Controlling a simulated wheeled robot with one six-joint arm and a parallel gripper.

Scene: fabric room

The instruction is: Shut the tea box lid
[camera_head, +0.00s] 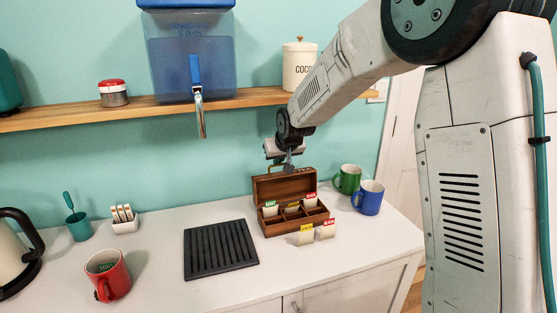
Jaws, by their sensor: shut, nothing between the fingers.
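The wooden tea box (295,227) stands on the white counter right of the middle, with tea packets in its compartments. Its lid (284,186) is open and stands up at the back of the box. My gripper (288,167) points down just above the lid's upper edge. It is shut and holds nothing. I cannot tell whether its tips touch the lid or are behind it.
The wooden shelf (240,97) with a water dispenser (190,60) and a canister (299,67) is above.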

